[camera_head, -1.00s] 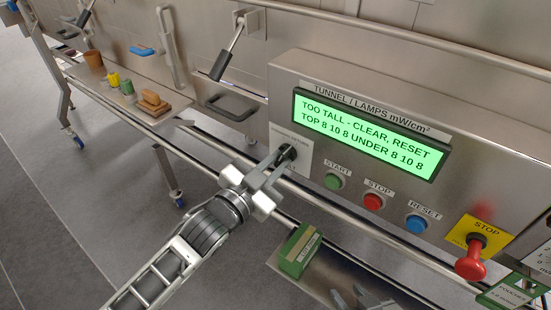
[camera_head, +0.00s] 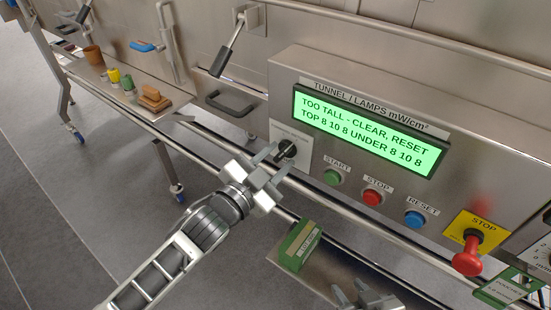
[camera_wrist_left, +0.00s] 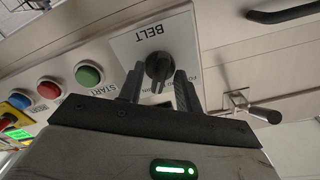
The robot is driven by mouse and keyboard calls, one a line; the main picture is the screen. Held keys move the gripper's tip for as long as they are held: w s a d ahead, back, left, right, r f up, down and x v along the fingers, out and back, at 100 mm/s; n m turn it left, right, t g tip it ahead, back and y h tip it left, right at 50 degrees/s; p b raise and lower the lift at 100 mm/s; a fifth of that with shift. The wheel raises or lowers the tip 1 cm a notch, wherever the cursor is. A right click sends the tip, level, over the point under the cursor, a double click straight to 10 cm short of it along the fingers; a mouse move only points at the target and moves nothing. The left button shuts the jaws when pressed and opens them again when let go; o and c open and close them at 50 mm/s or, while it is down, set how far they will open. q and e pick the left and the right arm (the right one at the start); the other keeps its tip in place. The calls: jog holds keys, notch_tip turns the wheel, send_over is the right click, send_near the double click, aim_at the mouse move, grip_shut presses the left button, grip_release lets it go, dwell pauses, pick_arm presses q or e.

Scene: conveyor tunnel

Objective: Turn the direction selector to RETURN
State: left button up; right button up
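The direction selector is a black knob (camera_head: 287,149) on a pale plate left of the green display. In the left wrist view the knob (camera_wrist_left: 158,66) sits on the plate marked BELT, which appears upside down. Smaller lettering on the plate is partly hidden by a finger, so the selected position cannot be read. My left gripper (camera_head: 277,161) is open at the knob. In the left wrist view its fingers (camera_wrist_left: 159,88) stand either side of the knob's near part, with visible gaps. My right gripper (camera_head: 350,291) shows at the bottom edge, fingers apart and empty.
The display (camera_head: 366,133) reads TOO TALL - CLEAR, RESET. START (camera_head: 333,177), STOP (camera_head: 373,197) and RESET (camera_head: 414,219) buttons lie right of the knob, with a red emergency stop (camera_head: 468,259) beyond. A rail runs below.

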pick_arm(q)
jog(key=shift+s+a, duration=0.35)
jog(key=shift+s, duration=0.1)
jog(key=b+v, duration=0.2)
jog(key=v, duration=1.2)
jog(key=shift+s+a, duration=0.25)
jog(key=shift+s, duration=0.1)
pick_arm(e)
jog(key=shift+w+a+f, duration=0.1)
jog(key=shift+a+f, duration=0.1)
jog(key=shift+f, duration=0.05)
